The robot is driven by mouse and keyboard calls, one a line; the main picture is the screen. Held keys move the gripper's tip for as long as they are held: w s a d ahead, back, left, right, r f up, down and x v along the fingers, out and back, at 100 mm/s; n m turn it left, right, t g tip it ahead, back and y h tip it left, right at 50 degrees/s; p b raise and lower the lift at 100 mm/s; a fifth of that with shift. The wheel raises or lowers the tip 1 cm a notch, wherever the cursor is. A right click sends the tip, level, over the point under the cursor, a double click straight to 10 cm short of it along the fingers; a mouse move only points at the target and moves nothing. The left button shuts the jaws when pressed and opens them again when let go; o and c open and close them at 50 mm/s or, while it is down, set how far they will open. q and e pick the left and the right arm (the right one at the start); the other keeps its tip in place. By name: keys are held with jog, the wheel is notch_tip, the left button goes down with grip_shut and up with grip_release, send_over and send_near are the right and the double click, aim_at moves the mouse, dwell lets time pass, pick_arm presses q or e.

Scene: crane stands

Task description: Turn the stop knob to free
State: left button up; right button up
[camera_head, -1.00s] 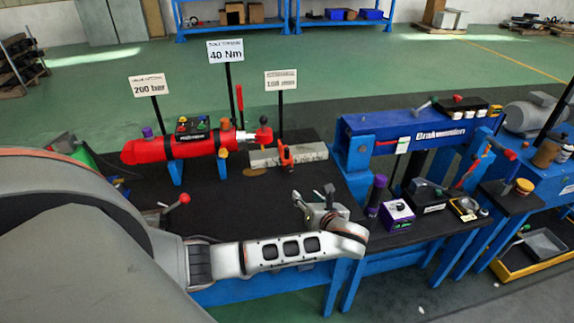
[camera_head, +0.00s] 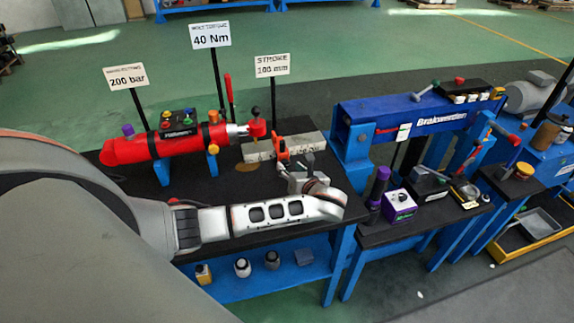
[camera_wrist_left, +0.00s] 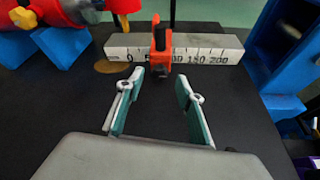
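The orange stop (camera_head: 281,148) sits around the pale ruler bar (camera_head: 308,143) on the black bench top. In the left wrist view, the orange stop (camera_wrist_left: 161,52) straddles the numbered ruler bar (camera_wrist_left: 205,46), with a dark knob-like part at its front. Which way that knob is turned is too small to tell. My left gripper (camera_wrist_left: 160,80) is open and empty, its two fingers pointing at the stop and spread either side of it, still short of it. In the head view my left gripper (camera_head: 291,170) partly hides the stop's lower part. My right gripper is not in view.
A red cylinder (camera_head: 165,146) lies on blue supports to the left, with a red-knobbed valve (camera_head: 256,127) at its end. Sign posts stand behind. A blue press frame (camera_head: 420,118) stands right of the ruler. The bench top (camera_wrist_left: 90,110) around my fingers is clear.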

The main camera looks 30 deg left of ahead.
aim_at(286, 164)
pick_arm(q)
jog(key=shift+x, duration=1.25)
jog(key=shift+w+a+f, duration=0.2)
jog(key=shift+w+a, duration=0.1)
jog(key=shift+a, duration=0.05)
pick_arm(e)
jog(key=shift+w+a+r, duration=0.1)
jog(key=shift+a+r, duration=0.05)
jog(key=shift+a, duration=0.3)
